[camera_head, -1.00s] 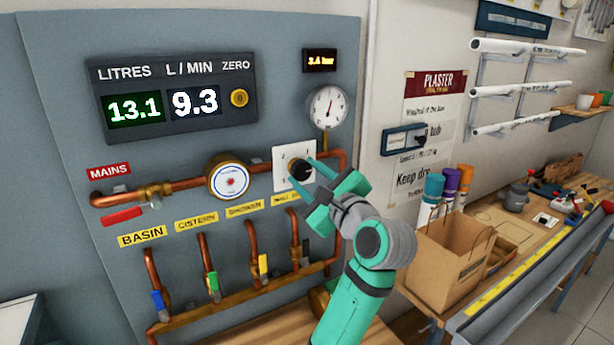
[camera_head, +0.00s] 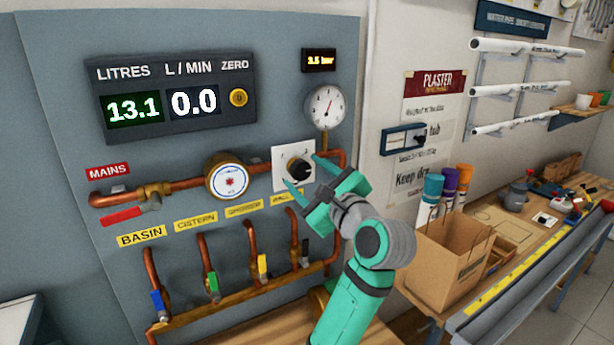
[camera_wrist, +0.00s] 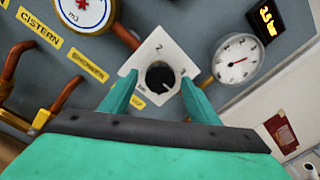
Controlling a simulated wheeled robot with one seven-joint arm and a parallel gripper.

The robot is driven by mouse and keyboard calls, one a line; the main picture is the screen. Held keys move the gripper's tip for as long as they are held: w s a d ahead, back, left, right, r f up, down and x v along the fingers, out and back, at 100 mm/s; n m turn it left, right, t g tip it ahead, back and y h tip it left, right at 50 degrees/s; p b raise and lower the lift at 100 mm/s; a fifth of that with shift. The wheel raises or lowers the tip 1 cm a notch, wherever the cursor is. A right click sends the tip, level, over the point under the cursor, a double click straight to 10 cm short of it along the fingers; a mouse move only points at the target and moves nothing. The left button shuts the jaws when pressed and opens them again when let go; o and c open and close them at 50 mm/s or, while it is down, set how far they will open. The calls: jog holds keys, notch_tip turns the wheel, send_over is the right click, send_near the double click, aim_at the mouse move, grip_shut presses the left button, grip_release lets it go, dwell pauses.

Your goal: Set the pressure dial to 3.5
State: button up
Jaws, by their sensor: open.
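The pressure dial is a black knob (camera_head: 299,169) on a white square plate (camera_head: 279,180) on the grey panel. In the wrist view the knob (camera_wrist: 159,76) sits between my two fingertips, with a gap on both sides and a "2" on the plate above it. My gripper (camera_head: 303,172) is open around the knob, not gripping it. A small amber display (camera_head: 320,60) above the gauge reads 3.5 bar. The round white pressure gauge (camera_head: 326,107) has a red needle pointing up and slightly right.
A meter box (camera_head: 170,97) reads 13.1 litres and 0.0 L/min. A round water meter (camera_head: 230,181) and copper pipes lie left of the dial. Valves with coloured handles are below.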

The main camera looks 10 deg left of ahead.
jog(key=v, duration=1)
jog(key=shift+s+d, duration=0.25)
jog(key=shift+s, duration=0.05)
